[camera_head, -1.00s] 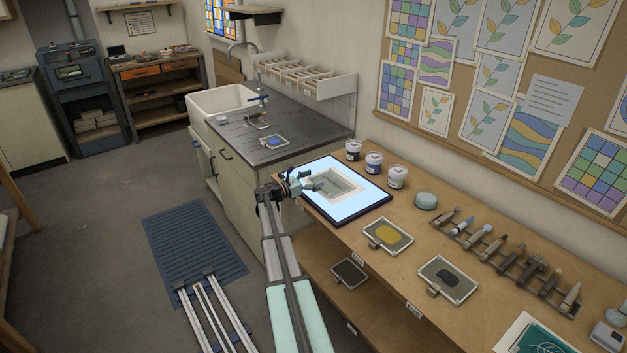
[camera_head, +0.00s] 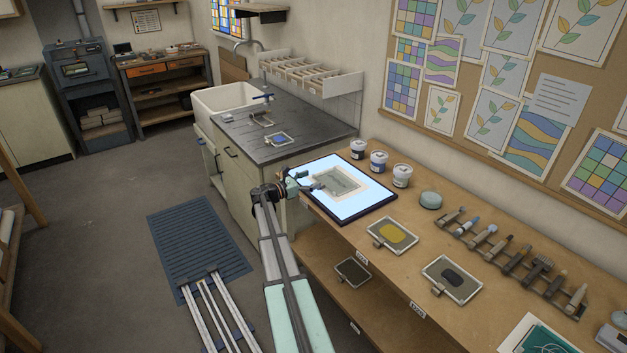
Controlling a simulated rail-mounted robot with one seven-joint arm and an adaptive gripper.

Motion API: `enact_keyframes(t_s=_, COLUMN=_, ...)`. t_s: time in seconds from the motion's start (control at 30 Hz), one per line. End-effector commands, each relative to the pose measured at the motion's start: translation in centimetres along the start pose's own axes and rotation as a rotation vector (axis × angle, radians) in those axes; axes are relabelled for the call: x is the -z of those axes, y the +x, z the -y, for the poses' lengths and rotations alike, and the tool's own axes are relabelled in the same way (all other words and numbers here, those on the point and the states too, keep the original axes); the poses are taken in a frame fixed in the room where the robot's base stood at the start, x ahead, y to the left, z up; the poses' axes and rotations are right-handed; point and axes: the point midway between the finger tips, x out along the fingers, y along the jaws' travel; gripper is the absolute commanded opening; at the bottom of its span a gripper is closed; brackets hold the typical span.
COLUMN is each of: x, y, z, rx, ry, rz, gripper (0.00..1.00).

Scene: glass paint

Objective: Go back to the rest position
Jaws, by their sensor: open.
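My gripper (camera_head: 313,186) is open at the end of my arm. It is over the near left part of the lit light panel (camera_head: 352,211), close to a framed greyish glass piece (camera_head: 341,184) that lies on the panel. Nothing shows between the fingers. The fingertips are small in this view, and I cannot tell whether they touch anything. My arm reaches up from the bottom of the view, in front of the bench's left end.
Several paint jars (camera_head: 379,161) stand behind the panel. Palettes with yellow (camera_head: 392,235) and dark paint (camera_head: 452,279) lie to the right, before a tool rack (camera_head: 520,262). A dark counter with a sink (camera_head: 228,98) stands behind left. The floor (camera_head: 100,220) at left is clear.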

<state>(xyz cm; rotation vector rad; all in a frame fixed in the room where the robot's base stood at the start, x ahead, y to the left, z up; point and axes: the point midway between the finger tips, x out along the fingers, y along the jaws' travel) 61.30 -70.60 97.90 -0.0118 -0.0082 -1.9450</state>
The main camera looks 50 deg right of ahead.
Motion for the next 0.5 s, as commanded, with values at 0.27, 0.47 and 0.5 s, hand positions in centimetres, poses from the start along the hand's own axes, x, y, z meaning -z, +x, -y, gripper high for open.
enact_keyframes(t_s=0.27, x=0.0, y=-1.4, z=0.0, rx=-0.002, ry=0.000, rz=0.000, gripper=0.85)
enact_keyframes(t_s=0.47, x=0.0, y=-2.2, z=0.0, rx=-0.001, ry=0.000, rz=0.000, gripper=0.85)
enact_keyframes(t_s=0.5, x=0.0, y=-2.4, z=0.0, rx=-0.001, ry=0.000, rz=0.000, gripper=0.85)
